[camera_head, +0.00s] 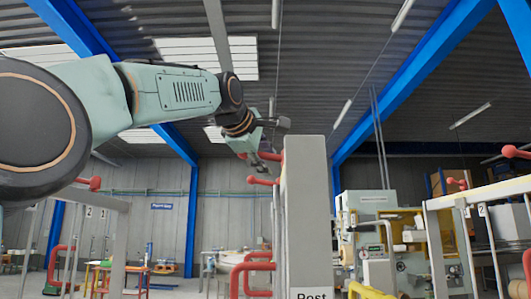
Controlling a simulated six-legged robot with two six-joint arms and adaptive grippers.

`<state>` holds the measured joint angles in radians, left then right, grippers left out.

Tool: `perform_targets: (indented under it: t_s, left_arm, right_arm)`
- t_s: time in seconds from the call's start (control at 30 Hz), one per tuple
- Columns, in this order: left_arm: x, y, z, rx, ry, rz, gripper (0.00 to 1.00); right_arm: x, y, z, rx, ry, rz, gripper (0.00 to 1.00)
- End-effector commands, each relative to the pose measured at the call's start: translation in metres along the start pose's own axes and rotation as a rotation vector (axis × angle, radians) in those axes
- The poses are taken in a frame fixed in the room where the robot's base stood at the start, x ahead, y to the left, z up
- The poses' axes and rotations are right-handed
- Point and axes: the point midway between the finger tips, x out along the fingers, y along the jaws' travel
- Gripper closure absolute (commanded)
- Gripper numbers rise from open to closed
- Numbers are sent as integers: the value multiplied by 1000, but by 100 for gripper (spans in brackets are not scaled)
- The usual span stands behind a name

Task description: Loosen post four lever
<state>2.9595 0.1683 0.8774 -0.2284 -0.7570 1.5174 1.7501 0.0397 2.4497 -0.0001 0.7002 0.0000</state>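A grey post (306,200) stands upright right of centre, with a label reading "Post" at its bottom edge; any number is cut off. A red lever (262,181) with a ball end sticks out from the post's left side. Another red lever part (271,156) shows just above it. My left gripper (274,143) is at the upper left of the post. Its fingers are spread, one out to the right and one downward near the upper red part. It looks open and empty; contact with the red part cannot be told. My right gripper is out of view.
Red bent handles (256,268) sit low left of the post. Grey frames with red knobs stand at left (112,205) and right (480,195). A machine with yellow parts (395,235) stands behind at right. Worktables (125,270) stand far left.

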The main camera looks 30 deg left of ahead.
Motion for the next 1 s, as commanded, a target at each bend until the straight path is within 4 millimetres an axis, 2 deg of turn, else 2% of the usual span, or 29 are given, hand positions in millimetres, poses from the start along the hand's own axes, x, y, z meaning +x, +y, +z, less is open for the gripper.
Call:
perform_targets:
  t_s: [0.3, 0.77, 1.0]
  left_arm:
    - [1, 0, -1, 0, 0, 2, 62]
    - [1, 0, 0, 1, 0, 1, 100]
    - [0, 1, 0, 1, 1, 4, 100]
  right_arm:
    - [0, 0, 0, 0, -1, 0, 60]
    - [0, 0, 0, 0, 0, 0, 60]
    - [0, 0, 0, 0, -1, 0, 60]
